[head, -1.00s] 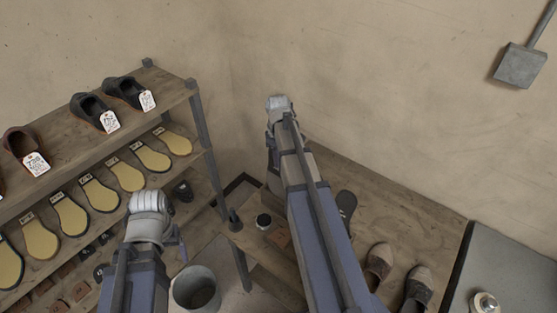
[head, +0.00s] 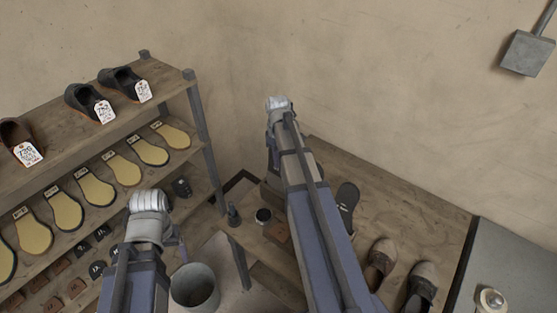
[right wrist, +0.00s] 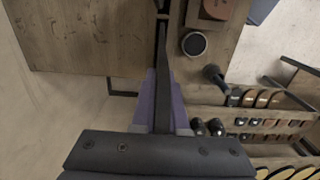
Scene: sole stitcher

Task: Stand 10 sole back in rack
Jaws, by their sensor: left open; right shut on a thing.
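The rack (head: 203,125) stands at the left of the head view. Several yellow-faced soles (head: 66,211) with small labels lean in a row on its middle shelf. Their numbers are too small to read. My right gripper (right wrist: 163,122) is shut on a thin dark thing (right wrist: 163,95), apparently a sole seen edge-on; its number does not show. In the head view my right wrist hides those fingers, high over the bench corner. My left gripper (head: 175,240) is open and empty, in front of the rack; its fingertips are mostly hidden.
A dark sole (head: 347,200) and a pair of shoes (head: 381,257) are on the wooden bench (head: 435,215). A round dark-topped tin (head: 263,216) is near the bench's left end. A grey bucket (head: 194,288) stands below. Tagged shoes (head: 88,99) fill the rack's top shelf.

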